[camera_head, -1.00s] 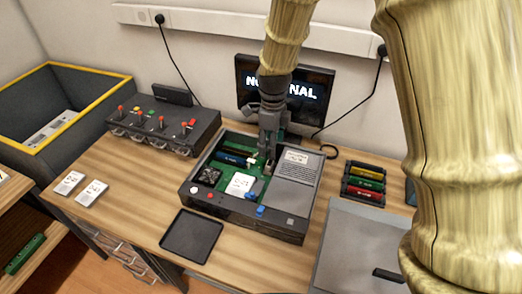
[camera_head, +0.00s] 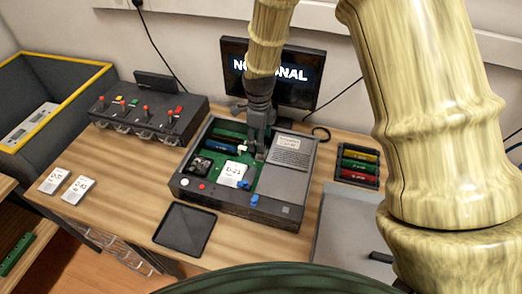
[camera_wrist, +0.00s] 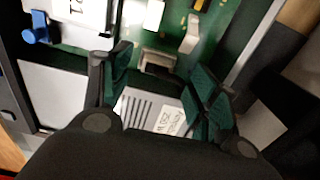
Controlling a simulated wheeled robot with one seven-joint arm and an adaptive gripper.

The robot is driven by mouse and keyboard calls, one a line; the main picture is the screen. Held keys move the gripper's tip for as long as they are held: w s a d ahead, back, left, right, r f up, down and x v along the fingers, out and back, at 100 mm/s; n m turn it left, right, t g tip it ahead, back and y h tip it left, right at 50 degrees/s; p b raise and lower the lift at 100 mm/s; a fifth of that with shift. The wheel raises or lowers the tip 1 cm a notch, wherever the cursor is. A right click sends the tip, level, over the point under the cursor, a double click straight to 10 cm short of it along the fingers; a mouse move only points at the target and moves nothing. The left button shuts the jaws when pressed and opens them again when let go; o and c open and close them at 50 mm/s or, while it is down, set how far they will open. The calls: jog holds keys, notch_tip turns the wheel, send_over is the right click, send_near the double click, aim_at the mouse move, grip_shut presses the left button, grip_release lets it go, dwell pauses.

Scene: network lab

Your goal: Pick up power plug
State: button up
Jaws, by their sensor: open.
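A small grey-beige connector that looks like the power plug (camera_wrist: 158,60) sits at the edge of the green board (camera_wrist: 225,50), beside a grey power unit with vent slots (camera_wrist: 145,108). My gripper (camera_wrist: 160,66) is open, with one green-padded finger on each side of the plug; I cannot tell whether either touches it. In the head view, my gripper (camera_head: 258,148) points down into the open device case (camera_head: 238,204), left of the grey power unit (camera_head: 291,152). The plug is mostly hidden by the gripper there.
A black tray (camera_head: 185,229) lies in front of the case. A dark switch box (camera_head: 150,126) stands left, a monitor (camera_head: 277,73) behind. Coloured modules in a rack (camera_head: 358,166) and a grey panel (camera_head: 345,235) lie right. Two white labelled cards (camera_head: 66,186) lie left.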

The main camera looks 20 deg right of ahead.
jog(key=shift+w+d+f, duration=0.1)
jog(key=shift+d+f, duration=0.05)
jog(key=shift+f, duration=0.15)
jog(key=shift+s+d+f+p, duration=0.2)
jog(key=shift+f+p, duration=0.1)
jog(key=shift+p, duration=0.1)
jog(key=shift+s+f, duration=0.45)
jog(key=shift+s, duration=0.1)
jog(key=shift+a+f, duration=0.1)
jog(key=shift+f, duration=0.25)
jog(key=shift+w+f+p, duration=0.3)
jog(key=shift+w+f, duration=0.25)
jog(key=shift+f, duration=0.1)
jog(key=shift+s+r, duration=0.25)
jog(key=shift+s, duration=0.05)
jog(key=shift+c, duration=1)
jog(key=shift+w+f, duration=0.1)
jog(key=shift+w, duration=0.05)
jog(key=c, duration=0.7)
jog(key=shift+c, duration=0.2)
